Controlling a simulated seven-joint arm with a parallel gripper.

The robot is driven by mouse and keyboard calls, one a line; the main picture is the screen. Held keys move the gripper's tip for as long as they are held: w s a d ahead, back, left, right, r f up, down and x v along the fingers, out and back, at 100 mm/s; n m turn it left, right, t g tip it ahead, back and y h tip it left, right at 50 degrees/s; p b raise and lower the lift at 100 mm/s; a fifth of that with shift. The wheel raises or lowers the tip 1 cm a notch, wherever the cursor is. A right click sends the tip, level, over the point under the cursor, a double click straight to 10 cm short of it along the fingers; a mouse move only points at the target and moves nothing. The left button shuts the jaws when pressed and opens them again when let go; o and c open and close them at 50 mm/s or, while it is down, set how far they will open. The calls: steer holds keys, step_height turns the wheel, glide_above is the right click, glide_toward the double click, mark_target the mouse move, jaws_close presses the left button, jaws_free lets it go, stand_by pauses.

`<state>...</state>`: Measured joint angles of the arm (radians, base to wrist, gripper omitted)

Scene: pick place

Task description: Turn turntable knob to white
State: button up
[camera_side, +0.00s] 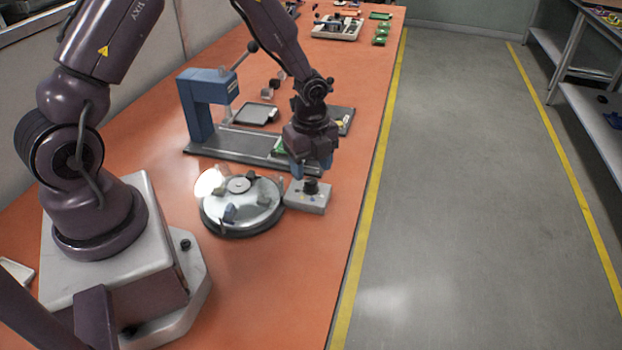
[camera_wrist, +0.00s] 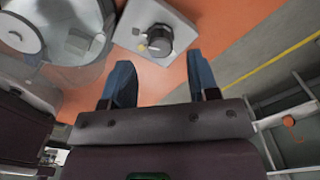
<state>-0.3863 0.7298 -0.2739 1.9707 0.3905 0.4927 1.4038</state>
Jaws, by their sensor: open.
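The turntable knob (camera_side: 311,187) is a dark round knob on a light grey control box (camera_side: 304,203), right of the round turntable (camera_side: 240,222). In the wrist view the knob (camera_wrist: 158,41) sits on the box (camera_wrist: 130,33), with small coloured marks on its left; I cannot tell which mark it points to. My gripper (camera_side: 312,170) hangs just above and behind the knob in the side view. In the wrist view its two blue fingers (camera_wrist: 160,75) are spread apart and empty, with the knob ahead of the gap between them. The fingers look apart from the knob.
The turntable carries several small parts under what looks like a clear cover. A blue press (camera_side: 199,105) on a dark grey base (camera_side: 235,145) stands behind it. A tray with loose parts (camera_side: 336,27) lies at the far end. The orange table's right edge is close to the control box.

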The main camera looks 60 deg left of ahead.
mark_target(311, 180)
steer(key=shift+f, duration=2.2)
steer(key=shift+c, duration=0.5)
steer(key=c, duration=0.8)
steer(key=shift+c, duration=0.2)
